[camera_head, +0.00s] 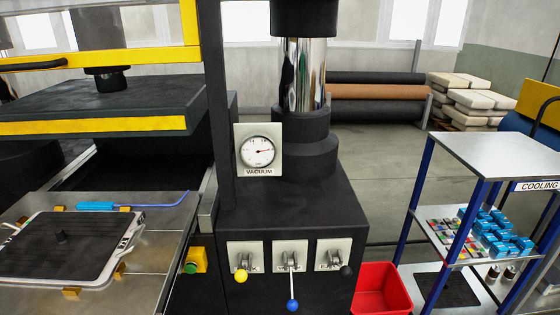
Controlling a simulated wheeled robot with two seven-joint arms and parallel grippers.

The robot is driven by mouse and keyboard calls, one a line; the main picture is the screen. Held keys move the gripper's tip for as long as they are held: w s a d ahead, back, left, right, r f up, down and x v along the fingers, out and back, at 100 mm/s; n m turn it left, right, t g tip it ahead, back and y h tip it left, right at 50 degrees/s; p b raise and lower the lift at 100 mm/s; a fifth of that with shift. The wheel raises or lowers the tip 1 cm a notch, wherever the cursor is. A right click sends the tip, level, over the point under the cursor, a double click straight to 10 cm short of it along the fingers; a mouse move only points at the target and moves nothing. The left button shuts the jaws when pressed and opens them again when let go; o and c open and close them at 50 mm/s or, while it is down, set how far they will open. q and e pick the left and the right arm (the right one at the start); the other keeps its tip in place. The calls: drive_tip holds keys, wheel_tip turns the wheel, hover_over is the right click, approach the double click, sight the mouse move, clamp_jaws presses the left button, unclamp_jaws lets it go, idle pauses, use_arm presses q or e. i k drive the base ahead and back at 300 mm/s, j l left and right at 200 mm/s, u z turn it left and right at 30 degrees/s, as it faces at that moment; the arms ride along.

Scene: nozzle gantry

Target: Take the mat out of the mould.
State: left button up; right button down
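A dark flat mat (85,255) with a small upright nub near its middle lies in the grey metal mould (127,240) at the lower left. The mould rests on the metal press table, and its right side has a handle-like cut-out. A blue-handled tool (97,206) with a thin bent blue rod lies behind the mould, apart from it. Neither of my grippers is in view, so I cannot see what they hold.
The raised press platen (100,108) with a yellow stripe hangs above the table's back. A black column with a vacuum gauge (258,151) and levers (291,262) stands in the middle. A red bin (382,290) and the cooling rack (500,155) stand right.

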sight(57, 245)
drive_tip(key=u, duration=1.4)
drive_tip(key=k+j+z, duration=0.1)
drive_tip(key=j+z, duration=0.15)
drive_tip(key=j, duration=0.2)
drive_tip(key=k+j+z, duration=0.25)
drive_tip(key=j, duration=0.2)
drive_tip(key=i, duration=0.1)
